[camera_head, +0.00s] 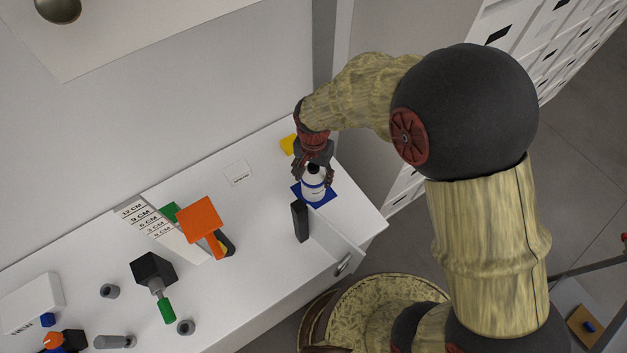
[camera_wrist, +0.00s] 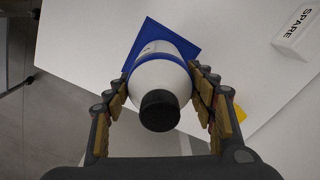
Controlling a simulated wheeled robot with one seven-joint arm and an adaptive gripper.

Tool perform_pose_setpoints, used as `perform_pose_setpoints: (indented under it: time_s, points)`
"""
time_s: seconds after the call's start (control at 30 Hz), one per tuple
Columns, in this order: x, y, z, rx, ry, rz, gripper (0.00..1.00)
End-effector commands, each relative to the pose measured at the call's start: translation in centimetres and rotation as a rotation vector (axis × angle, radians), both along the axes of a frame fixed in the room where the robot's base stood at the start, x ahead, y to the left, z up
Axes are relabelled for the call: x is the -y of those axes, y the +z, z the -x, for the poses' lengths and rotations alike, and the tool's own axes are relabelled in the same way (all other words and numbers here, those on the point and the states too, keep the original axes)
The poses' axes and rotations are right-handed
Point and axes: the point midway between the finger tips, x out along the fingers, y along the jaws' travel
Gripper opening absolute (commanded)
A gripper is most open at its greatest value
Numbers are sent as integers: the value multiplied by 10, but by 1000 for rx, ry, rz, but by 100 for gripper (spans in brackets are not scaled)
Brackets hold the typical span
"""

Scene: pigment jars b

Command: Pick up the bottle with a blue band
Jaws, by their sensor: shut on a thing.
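The white bottle with a blue band (camera_head: 313,187) stands over a blue square mat (camera_head: 326,193) near the right end of the white bench. In the wrist view the bottle (camera_wrist: 160,80) shows its black cap toward the camera and its blue band beyond. My gripper (camera_head: 314,174) reaches it from above, and its two padded fingers (camera_wrist: 160,92) are shut on the bottle's sides. The blue mat (camera_wrist: 148,32) shows behind the bottle in the wrist view. I cannot tell whether the bottle's base touches the mat.
A yellow piece (camera_head: 288,145) lies behind my gripper. A white "SPARE" label block (camera_wrist: 296,30) is nearby. An orange square (camera_head: 199,217) and a stepped centimetre gauge (camera_head: 160,228) stand farther left.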

Motion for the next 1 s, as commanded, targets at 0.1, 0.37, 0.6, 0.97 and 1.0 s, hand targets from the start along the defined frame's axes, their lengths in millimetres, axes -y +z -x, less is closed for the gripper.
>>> perform_pose_setpoints:
  time_s: [0.1,0.37,0.6,0.97,1.0]
  points:
    - [0,0,0,0,0,0,42]
    - [0,0,0,0,0,0,27]
    - [0,0,0,0,0,0,25]
    - [0,49,-1,4,0,-2,25]
    - [0,56,-1,3,0,-1,25]
